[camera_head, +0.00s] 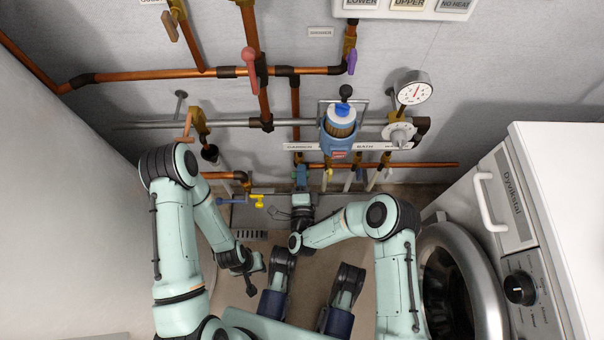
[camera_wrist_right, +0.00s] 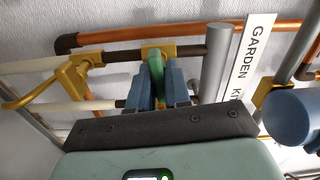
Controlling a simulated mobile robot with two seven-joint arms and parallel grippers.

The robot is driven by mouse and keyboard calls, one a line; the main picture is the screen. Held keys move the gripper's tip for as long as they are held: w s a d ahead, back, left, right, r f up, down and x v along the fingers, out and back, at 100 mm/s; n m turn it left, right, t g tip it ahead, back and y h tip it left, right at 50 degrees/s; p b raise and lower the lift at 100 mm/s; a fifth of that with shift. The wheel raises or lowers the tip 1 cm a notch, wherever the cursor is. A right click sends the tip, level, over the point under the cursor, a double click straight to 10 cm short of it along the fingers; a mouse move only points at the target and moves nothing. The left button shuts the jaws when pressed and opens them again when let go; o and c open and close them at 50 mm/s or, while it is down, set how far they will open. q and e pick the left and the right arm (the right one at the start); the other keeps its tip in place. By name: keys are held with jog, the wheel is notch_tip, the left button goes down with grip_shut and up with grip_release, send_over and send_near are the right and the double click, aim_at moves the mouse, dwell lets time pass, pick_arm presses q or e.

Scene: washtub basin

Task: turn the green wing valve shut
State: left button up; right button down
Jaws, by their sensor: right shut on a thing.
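The green wing valve (camera_wrist_right: 155,77) shows in the right wrist view as a narrow green handle on a brass body. My right gripper (camera_wrist_right: 160,88) has a blue finger on each side of the handle and is shut on it. In the head view this gripper (camera_head: 301,174) is in front of the lower pipes, below the left end of the label strip, and hides the green handle there. My left arm is folded low at the left in the head view. Its hand end (camera_head: 249,266) is dark and small, and I cannot make out whether its fingers are open.
A blue-topped filter housing (camera_head: 340,122) and a pressure gauge (camera_head: 413,88) are right of the valve. A red lever (camera_head: 250,62) is above it. Yellow (camera_head: 257,200) and blue (camera_head: 233,200) handles are at its lower left. A washing machine (camera_head: 540,220) fills the right side.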

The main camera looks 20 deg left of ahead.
pick_arm(q)
jog(key=shift+s, duration=0.1)
pick_arm(e)
jog(key=shift+m, duration=0.6)
jog(key=c, duration=1.2)
grip_release()
jog(key=shift+a, duration=0.1)
jog(key=shift+o, duration=0.2)
pick_arm(q)
jog(key=shift+f, duration=0.1)
